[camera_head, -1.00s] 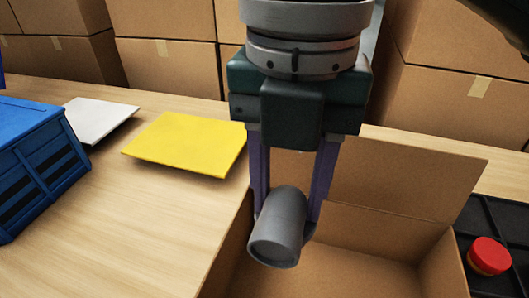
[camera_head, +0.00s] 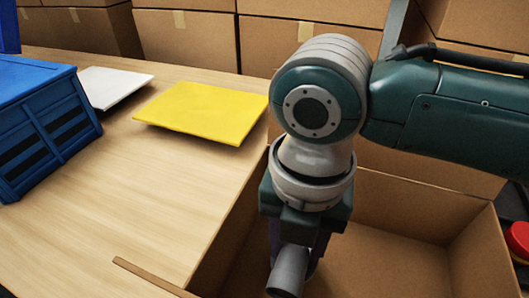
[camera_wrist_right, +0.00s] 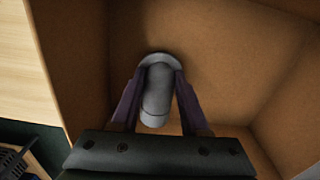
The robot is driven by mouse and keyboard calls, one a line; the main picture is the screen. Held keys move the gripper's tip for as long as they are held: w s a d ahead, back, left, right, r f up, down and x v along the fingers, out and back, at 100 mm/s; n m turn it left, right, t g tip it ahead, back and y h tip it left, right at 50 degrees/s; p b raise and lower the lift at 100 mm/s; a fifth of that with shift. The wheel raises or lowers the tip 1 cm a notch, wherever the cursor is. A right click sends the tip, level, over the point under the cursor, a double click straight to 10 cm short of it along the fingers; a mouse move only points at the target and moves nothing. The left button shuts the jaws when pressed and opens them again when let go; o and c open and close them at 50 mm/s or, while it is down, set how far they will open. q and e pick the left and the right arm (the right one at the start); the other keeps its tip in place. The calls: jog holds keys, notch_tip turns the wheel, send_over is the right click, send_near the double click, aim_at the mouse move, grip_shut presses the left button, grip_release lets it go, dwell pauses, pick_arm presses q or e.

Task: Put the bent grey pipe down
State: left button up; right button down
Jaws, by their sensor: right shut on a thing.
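The bent grey pipe (camera_head: 287,272) is held in my right gripper (camera_head: 296,255), low in the head view. The gripper points down, inside the opening of a cardboard box (camera_head: 405,262). In the right wrist view the pipe (camera_wrist_right: 157,92) sits between the two purple fingers of the gripper (camera_wrist_right: 158,85), which are shut on it. Brown box walls and floor surround it there. I cannot tell whether the pipe touches the box floor. My left gripper is not in view.
A blue crate (camera_head: 45,130) stands on the wooden table (camera_head: 130,190) at left. Stacked cartons (camera_head: 185,38) line the back. A red lid (camera_head: 519,238) shows right of the box.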

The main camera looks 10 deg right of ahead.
jog(key=shift+f, duration=0.1)
jog(key=shift+c, duration=2)
grip_release()
jog(key=shift+r, duration=0.35)
notch_tip(320, 180, up, 12)
jog(key=p, duration=0.3)
jog(key=shift+f+p, duration=0.2)
jog(key=shift+p, duration=0.2)
